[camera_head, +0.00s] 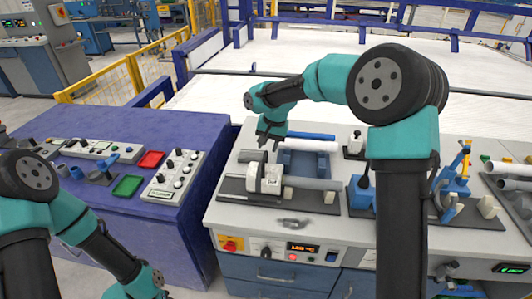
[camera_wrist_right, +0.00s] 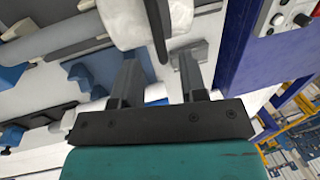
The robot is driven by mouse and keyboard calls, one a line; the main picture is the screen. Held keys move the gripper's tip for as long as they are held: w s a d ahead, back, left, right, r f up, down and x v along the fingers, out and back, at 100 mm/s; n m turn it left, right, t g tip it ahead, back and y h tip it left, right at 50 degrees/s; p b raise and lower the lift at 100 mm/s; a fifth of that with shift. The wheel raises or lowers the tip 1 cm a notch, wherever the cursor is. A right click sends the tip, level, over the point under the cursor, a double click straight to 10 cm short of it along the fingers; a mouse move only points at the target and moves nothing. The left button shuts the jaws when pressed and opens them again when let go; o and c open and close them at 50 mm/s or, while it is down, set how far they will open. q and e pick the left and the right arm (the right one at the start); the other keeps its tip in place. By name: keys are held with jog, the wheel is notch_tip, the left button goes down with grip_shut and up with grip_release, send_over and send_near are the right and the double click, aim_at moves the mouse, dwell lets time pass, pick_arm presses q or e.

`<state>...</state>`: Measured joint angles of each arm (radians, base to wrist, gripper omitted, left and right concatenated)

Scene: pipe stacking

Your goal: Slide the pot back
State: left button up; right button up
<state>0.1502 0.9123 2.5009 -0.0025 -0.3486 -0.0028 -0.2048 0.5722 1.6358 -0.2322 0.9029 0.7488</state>
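No cooking pot shows; the nearest match is a white rounded housing (camera_head: 271,180) on the left of the grey bench's dark base plate. It has a dark upright plate at its left. A white rounded part (camera_wrist_right: 135,20) with a dark bar in front of it fills the top of the right wrist view. My right gripper (camera_head: 269,136) hangs just behind and above the housing in the head view. In the wrist view its two fingers (camera_wrist_right: 159,68) stand apart with nothing held between them.
A blue cradle (camera_head: 303,163) and light pipes (camera_head: 312,145) lie right of the housing. A blue clamp stand (camera_head: 452,184) is farther right. A blue table at left holds a red tray (camera_head: 151,160), a green tray (camera_head: 128,186) and a button box (camera_head: 174,177).

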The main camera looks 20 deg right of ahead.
aim_at(265, 155)
jog(key=shift+w+a+f, duration=0.1)
jog(key=shift+a+f, duration=0.1)
jog(key=shift+f, duration=0.8)
jog(key=shift+w+a+f, duration=0.1)
jog(key=shift+a+f, duration=0.05)
jog(key=shift+f, duration=0.8)
jog(key=shift+c, duration=0.3)
grip_shut()
